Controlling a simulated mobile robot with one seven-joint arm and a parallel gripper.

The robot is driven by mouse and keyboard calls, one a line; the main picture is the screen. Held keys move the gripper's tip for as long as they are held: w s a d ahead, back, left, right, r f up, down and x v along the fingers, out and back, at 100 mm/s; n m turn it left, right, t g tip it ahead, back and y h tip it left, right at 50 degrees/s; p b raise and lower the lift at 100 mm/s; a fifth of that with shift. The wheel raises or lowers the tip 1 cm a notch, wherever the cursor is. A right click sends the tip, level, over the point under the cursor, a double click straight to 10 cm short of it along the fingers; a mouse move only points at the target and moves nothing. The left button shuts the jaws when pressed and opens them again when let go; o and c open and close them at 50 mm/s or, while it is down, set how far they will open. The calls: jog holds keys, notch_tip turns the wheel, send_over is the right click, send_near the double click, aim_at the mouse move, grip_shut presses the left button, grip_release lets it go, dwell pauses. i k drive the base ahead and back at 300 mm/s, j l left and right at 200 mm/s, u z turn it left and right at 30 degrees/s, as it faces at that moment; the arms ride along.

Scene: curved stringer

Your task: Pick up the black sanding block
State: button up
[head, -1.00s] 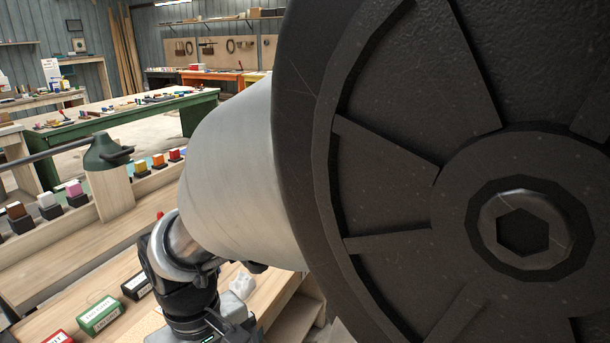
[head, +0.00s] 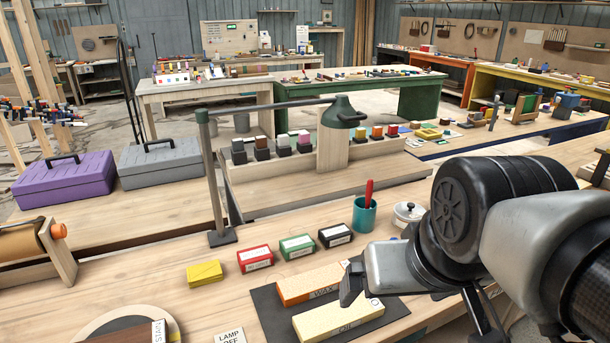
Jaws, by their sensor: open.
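The black sanding block (head: 335,235) lies on the wooden bench, with a white label on its front side. It is at the right end of a short row with a green block (head: 297,247) and a red block (head: 255,258). My gripper (head: 352,285) is open, in front of the black block and slightly right of it, apart from it. Its dark fingertip shows over the dark mat; the rest of the jaws is partly hidden by the wrist.
An orange stone (head: 305,288) and a cream stone (head: 335,320) lie on the dark mat (head: 268,310) by my gripper. A teal cup (head: 364,218) with a red handle and a white lidded pot (head: 407,213) stand behind. A yellow block (head: 204,273) lies left of the row.

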aim_at(336, 235)
jog(key=i+l+u, duration=0.1)
jog(key=l+u, duration=0.25)
jog(key=l, duration=0.3)
jog(key=l+u, duration=0.35)
jog(key=l, duration=0.3)
